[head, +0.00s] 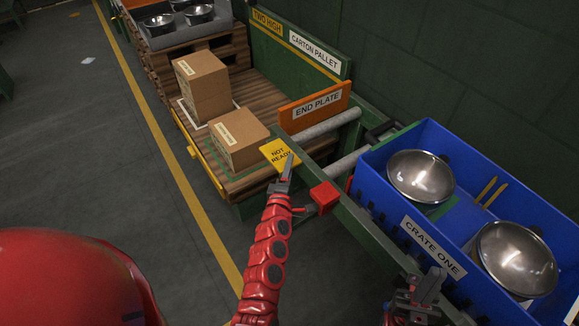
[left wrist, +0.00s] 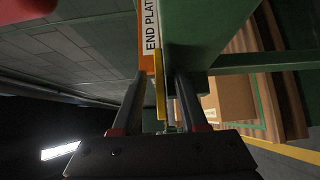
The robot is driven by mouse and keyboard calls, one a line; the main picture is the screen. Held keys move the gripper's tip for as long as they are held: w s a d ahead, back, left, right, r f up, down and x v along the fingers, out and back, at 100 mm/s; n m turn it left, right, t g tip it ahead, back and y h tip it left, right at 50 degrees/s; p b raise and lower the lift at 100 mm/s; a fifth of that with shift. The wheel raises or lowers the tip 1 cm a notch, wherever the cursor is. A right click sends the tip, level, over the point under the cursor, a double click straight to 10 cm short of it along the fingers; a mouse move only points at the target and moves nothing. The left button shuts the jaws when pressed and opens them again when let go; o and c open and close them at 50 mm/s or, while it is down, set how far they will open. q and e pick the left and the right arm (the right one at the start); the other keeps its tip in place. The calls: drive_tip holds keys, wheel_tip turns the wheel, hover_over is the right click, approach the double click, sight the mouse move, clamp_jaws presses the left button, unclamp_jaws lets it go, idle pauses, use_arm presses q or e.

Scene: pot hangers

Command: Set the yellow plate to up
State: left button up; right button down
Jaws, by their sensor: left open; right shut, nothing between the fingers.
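The yellow plate (head: 278,153), marked NOT READY, stands tilted at the end of the green rail, beside the carton pallet. My left gripper (head: 287,169) is at the plate's lower part in the head view. In the left wrist view the yellow plate (left wrist: 160,85) shows edge-on as a thin strip between the two open fingers of my left gripper (left wrist: 160,93). I cannot tell whether the fingers touch it. My right gripper (head: 428,287) is shut and empty, in front of the blue crate at the lower right.
A red block (head: 324,195) sits on the green rail just right of my left gripper. The orange END PLATE (head: 313,107) stands behind. Two cartons (head: 203,85) rest on the pallet at left. The blue crate (head: 389,204) holds metal bowls (head: 420,177). Open floor lies left.

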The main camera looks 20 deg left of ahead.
use_arm(q)
clamp_jaws()
idle(1.4)
